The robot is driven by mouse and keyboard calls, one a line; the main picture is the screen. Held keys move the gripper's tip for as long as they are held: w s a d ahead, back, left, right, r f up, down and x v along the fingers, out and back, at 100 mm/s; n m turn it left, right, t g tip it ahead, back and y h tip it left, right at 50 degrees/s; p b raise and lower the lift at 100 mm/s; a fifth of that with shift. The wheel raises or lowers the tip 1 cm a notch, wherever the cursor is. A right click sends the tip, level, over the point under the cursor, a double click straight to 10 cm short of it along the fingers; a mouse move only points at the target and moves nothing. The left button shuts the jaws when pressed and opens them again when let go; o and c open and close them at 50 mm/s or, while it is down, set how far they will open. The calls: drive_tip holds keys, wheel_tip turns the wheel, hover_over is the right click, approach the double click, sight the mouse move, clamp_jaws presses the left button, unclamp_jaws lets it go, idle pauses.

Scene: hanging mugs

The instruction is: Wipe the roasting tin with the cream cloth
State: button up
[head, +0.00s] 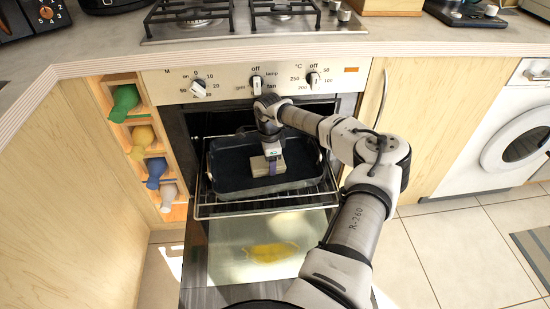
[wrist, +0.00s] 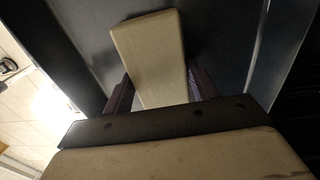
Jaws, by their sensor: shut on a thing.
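The roasting tin (head: 225,180) is a dark, rectangular pan on the pulled-out oven rack in the head view. Its dark inner floor (wrist: 215,35) fills much of the wrist view. My gripper (head: 270,160) points down into the tin and is shut on the cloth. Whether the cloth touches the tin's floor is hard to tell.
The oven rack (head: 235,211) sticks out over the open oven door (head: 230,246), which has a yellow patch on it. A side rack holds several coloured bottles (head: 146,136) at the left. The hob (head: 240,18) is above.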

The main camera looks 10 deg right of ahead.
drive_tip(key=shift+w+d+r, duration=0.1)
drive_tip(key=shift+w+d, duration=0.1)
drive_tip(key=shift+d, duration=0.85)
drive_tip(key=shift+r+p, duration=0.65)
drive_tip(key=shift+r, duration=0.15)
drive_tip(key=shift+r+p, duration=1)
drive_tip(key=shift+r, duration=0.45)
drive_tip(key=shift+r, duration=0.1)
drive_tip(key=shift+r+p, duration=1.4)
drive_tip(key=shift+r, duration=0.55)
